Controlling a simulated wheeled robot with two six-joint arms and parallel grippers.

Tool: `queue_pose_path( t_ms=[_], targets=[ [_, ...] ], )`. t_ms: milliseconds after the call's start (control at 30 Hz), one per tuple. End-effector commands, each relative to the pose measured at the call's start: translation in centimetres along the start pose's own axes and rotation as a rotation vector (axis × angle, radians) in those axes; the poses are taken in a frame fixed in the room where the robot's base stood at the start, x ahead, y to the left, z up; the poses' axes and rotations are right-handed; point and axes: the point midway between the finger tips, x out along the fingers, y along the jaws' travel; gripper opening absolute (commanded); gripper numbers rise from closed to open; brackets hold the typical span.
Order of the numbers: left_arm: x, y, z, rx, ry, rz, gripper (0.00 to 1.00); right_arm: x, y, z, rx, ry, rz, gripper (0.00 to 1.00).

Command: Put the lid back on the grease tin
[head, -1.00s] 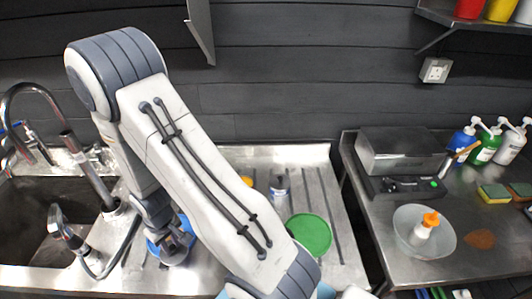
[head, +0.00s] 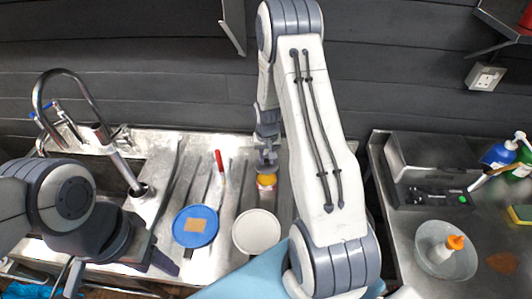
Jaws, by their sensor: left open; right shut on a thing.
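A round blue piece (head: 190,238) with a tan square on top lies on the steel drainboard. A round white piece (head: 256,232) lies to its right. I cannot tell which is the grease tin or its lid. My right gripper (head: 266,166) points down behind the white piece, shut at the top of a small yellow-topped container (head: 266,182); the exact grip is hard to see. My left gripper (head: 160,258) is open and empty at the lower left, seen partly behind its own arm. My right arm covers the drainboard's right part.
A red-handled tool (head: 219,160) lies behind the blue piece. A tap (head: 120,165) stands at the left by the sink. On the right table (head: 440,220) are a grey machine (head: 420,160) and a bowl (head: 425,262) with an orange-capped bottle.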

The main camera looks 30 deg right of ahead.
Motion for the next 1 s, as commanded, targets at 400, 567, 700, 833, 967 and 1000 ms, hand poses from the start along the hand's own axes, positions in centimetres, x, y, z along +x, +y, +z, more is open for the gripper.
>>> queue_pose_path(
  t_ms=[400,567,700,833,967,1000],
  targets=[
    [2.1,-0.1,0.1,-0.003,-0.001,0.000,0.55,2.8,-0.2,0.3,0.000,-0.001,0.000,0.00],
    [3.3,-0.2,0.2,-0.005,-0.001,0.000,0.55,4.4,-0.2,0.5,-0.002,0.000,0.000,0.00],
    [4.3,-0.3,0.2,-0.005,-0.001,0.000,0.55,5.6,-0.3,0.6,-0.002,0.001,0.000,0.00],
    [4.8,-0.3,0.3,-0.005,0.000,0.000,0.55,6.3,-0.3,0.7,-0.002,0.001,0.000,0.00],
    [4.9,-0.3,0.3,-0.005,0.000,0.000,0.55,6.4,-0.3,0.7,-0.002,0.001,0.000,0.00],
    [4.8,-0.3,0.3,-0.005,0.000,0.000,0.55,6.4,-0.3,0.7,-0.002,0.001,0.000,0.00]
  ],
)
